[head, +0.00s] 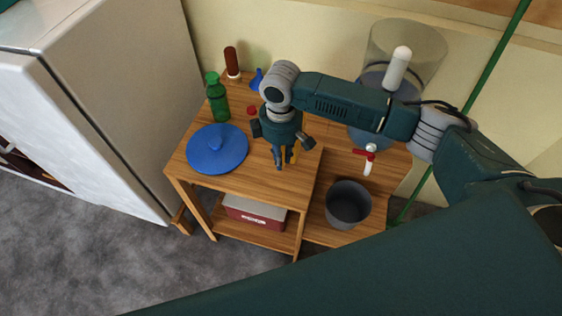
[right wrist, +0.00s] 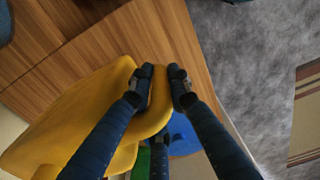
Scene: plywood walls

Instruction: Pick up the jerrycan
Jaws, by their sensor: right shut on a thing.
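The yellow jerrycan (right wrist: 92,95) fills the left half of the right wrist view. My right gripper (head: 284,160) points down over the right part of the wooden table. In the right wrist view the fingers of my right gripper (right wrist: 163,82) are closed around a rounded yellow part of the jerrycan. I cannot tell whether the jerrycan touches the tabletop. My left gripper is out of view.
The wooden table (head: 235,182) also bears a blue lid (head: 217,150), a green bottle (head: 217,103) and a blue funnel (head: 257,79). A grey bucket (head: 348,204) and a large clear container (head: 405,45) stand to the right. A white cabinet (head: 125,90) bounds the left.

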